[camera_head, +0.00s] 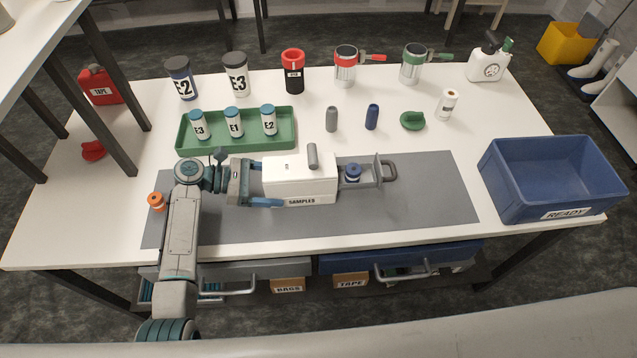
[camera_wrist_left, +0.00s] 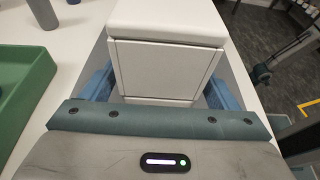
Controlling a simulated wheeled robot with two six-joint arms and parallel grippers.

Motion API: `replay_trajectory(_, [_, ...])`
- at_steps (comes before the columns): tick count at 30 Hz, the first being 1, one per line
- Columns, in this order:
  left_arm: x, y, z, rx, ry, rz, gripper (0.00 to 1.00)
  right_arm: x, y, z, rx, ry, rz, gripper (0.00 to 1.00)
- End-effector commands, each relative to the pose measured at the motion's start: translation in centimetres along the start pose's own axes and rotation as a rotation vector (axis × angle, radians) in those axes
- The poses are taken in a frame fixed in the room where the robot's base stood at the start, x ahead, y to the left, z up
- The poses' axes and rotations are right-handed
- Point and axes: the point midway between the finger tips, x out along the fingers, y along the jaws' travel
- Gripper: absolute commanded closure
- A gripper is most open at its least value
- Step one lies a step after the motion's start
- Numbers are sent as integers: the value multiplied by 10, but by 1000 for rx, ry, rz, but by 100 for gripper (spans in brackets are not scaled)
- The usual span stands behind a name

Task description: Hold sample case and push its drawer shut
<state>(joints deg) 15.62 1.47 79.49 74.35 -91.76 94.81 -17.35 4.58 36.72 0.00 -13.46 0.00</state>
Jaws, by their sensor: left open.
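The white sample case (camera_head: 284,187), labelled SAMPLES, sits on the grey mat (camera_head: 430,200) with a grey handle on top. Its drawer (camera_head: 371,184) sticks out of the right side, with a grey front and pull handle, and a blue-capped jar (camera_head: 352,173) stands in it. My left gripper (camera_head: 265,182) is at the case's left end, its blue fingers on either side of it. In the left wrist view the case (camera_wrist_left: 165,65) lies between the open fingers, with a small gap visible beside it. My right gripper is not in view.
A green tray (camera_head: 285,138) with several labelled jars lies behind the case. An orange-capped jar (camera_head: 157,202) stands left of my left arm. A blue READY bin (camera_head: 545,178) is at the right. The mat right of the drawer is clear.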

Motion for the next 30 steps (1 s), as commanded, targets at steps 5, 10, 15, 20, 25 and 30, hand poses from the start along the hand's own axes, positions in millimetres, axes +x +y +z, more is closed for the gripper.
replay_trajectory(5, [29, 0, -1, 1, -3, -1, 18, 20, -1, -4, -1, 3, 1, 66])
replay_trajectory(10, [47, 0, 2, -1, -2, 0, 18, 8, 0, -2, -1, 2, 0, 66])
replay_trajectory(15, [59, 0, 1, -1, 0, -1, 18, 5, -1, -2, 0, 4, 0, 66])
replay_trajectory(20, [63, 0, 0, 0, 0, 0, 18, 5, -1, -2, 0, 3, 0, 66])
replay_trajectory(25, [63, 0, 0, 0, 0, 0, 18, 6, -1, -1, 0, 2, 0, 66])
replay_trajectory(30, [63, 0, 0, 0, 0, 0, 44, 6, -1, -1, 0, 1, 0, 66])
